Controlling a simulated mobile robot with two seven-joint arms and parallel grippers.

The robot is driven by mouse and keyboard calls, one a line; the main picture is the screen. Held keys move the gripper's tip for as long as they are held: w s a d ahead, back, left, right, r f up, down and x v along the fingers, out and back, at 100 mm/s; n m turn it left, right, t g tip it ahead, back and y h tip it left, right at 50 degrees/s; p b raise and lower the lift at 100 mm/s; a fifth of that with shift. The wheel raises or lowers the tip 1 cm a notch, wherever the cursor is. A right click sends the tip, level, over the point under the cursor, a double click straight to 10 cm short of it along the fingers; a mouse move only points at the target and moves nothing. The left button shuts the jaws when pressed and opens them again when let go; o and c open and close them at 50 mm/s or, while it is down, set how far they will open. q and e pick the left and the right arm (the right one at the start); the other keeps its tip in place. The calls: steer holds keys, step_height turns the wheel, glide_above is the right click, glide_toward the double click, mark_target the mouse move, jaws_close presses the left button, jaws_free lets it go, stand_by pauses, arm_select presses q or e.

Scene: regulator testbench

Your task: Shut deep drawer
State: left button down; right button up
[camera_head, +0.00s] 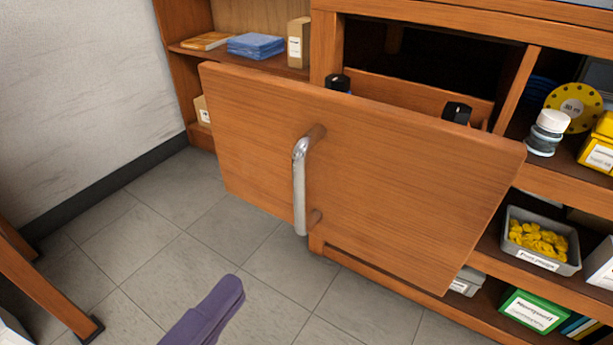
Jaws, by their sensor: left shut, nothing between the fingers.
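The deep drawer (390,175) is pulled out of the wooden cabinet, with its broad wooden front facing me. A metal bar handle (299,185) stands upright near the middle of the front. The tops of two dark bottles show behind the drawer front; the rest of the inside is hidden. My left gripper (232,287), purple, is at the bottom of the view, low and in front of the drawer. Its fingers are together and empty, apart from the handle and the front. My right gripper is not in view.
Open shelves at the right hold a white-capped jar (547,132), a yellow disc (573,107), a grey bin of yellow pieces (541,240) and a green box (533,310). Blue cloths (256,46) lie on the back-left shelf. A wooden leg (45,290) stands at left. The tiled floor between is clear.

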arm_select(q)
steer(key=s+d+f+m+h, duration=0.1)
steer(key=m, duration=0.1)
steer(key=b, duration=0.4)
glide_toward(341, 194)
steer(key=x, duration=0.7)
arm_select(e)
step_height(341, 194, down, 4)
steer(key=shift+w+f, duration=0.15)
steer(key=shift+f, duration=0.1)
arm_select(q)
steer(key=shift+p, duration=0.3)
